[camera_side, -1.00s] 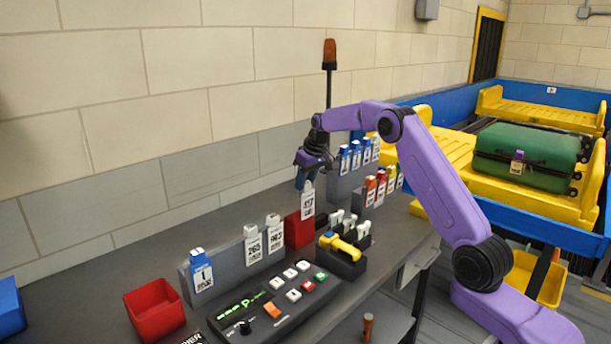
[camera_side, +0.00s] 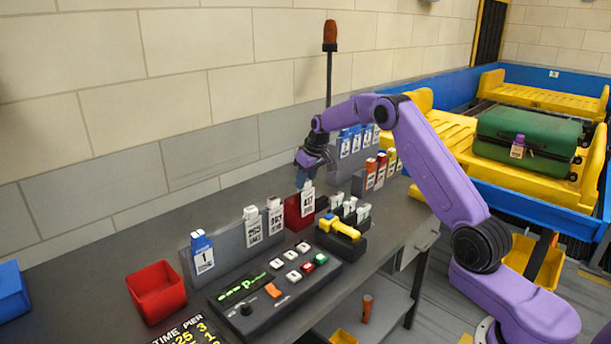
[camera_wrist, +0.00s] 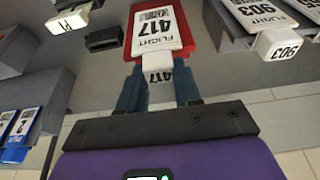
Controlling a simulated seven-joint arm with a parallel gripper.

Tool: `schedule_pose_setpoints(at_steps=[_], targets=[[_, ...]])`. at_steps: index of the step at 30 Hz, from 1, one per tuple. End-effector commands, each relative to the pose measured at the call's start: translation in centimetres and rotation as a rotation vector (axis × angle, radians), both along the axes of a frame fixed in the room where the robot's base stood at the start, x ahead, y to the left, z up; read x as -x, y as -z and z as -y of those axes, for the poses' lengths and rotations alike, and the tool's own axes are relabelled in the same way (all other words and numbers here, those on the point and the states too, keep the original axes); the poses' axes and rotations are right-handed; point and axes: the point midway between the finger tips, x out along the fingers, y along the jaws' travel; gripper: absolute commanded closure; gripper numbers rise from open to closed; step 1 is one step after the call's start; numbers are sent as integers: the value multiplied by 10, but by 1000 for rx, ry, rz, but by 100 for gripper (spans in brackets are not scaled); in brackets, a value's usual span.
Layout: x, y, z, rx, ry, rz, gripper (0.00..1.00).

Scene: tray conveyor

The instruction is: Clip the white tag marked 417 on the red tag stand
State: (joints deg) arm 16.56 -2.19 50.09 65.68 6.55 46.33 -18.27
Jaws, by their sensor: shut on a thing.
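The white tag marked 417 (camera_side: 308,203) hangs upright at the front of the red tag stand (camera_side: 291,213) in the side view. In the wrist view the tag (camera_wrist: 160,27) lies over the face of the red stand (camera_wrist: 129,52), with red showing around it. My gripper (camera_side: 304,183) points down from above, shut on the tag's top end. In the wrist view its blue fingers (camera_wrist: 158,88) sit either side of that end. Whether the clip is seated on the stand's edge is hidden.
A grey rack with tags 265 (camera_side: 253,231) and 903 (camera_side: 275,220) stands close left of the red stand. Grey racks with coloured tags (camera_side: 372,178) stand behind right.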

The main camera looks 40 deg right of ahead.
Motion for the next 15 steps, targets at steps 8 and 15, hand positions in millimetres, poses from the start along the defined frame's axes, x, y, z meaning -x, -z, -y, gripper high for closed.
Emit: schedule_pose_setpoints(at_steps=[8, 15], targets=[[0, 3, 0, 0, 0, 0, 100], [0, 3, 0, 0, 0, 0, 44]])
